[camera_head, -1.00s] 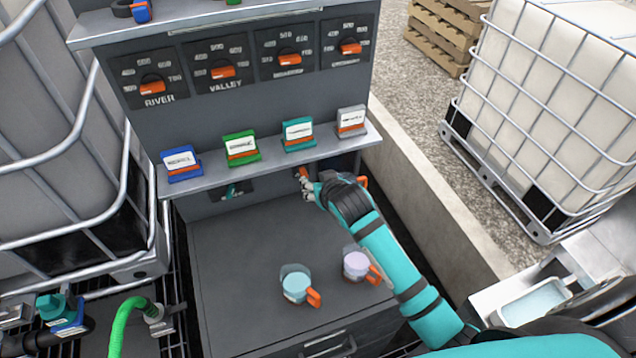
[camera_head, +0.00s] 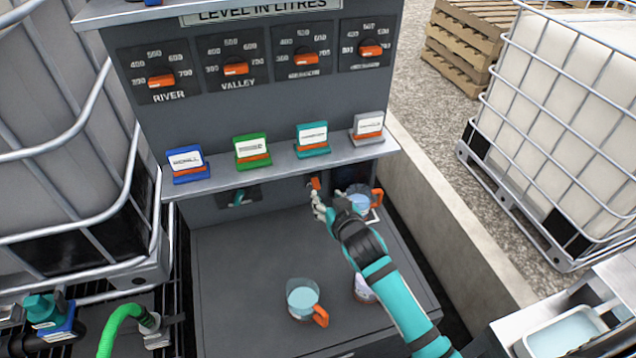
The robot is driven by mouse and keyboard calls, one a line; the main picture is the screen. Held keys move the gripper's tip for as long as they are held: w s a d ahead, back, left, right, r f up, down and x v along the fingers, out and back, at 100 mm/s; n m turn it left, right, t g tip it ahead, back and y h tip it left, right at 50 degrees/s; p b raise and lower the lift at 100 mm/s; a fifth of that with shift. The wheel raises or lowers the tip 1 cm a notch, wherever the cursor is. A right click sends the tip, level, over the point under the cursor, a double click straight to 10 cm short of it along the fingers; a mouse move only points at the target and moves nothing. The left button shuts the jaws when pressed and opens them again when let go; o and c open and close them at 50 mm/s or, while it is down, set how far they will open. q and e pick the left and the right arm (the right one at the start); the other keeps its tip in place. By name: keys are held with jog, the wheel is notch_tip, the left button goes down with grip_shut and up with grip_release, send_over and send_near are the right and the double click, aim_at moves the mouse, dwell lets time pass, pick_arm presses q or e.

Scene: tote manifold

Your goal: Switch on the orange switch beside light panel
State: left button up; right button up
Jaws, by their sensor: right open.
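A small orange switch (camera_head: 315,184) is on the back wall under the shelf. My right gripper (camera_head: 321,207) is open, with its fingertips just below and in front of the switch; I cannot tell whether they touch it. To the right of the switch, a jug with an orange handle (camera_head: 377,197) stands in the recess. A light-coloured panel edge (camera_head: 373,216) shows at this jug; most of the panel is hidden by the jug and my right wrist. My left gripper is out of view.
A clear jug of bluish liquid (camera_head: 302,298) stands on the grey counter (camera_head: 235,285). Another jug (camera_head: 363,288) is partly behind my right forearm. The shelf (camera_head: 230,176) with several coloured card holders overhangs the switch. A teal lever (camera_head: 239,198) is farther left.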

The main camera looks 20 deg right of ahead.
aim_at(316, 182)
jog(key=p+x, duration=0.1)
jog(key=x, duration=0.8)
jog(key=shift+w+f, duration=0.15)
jog(key=shift+w, duration=0.1)
grip_shut()
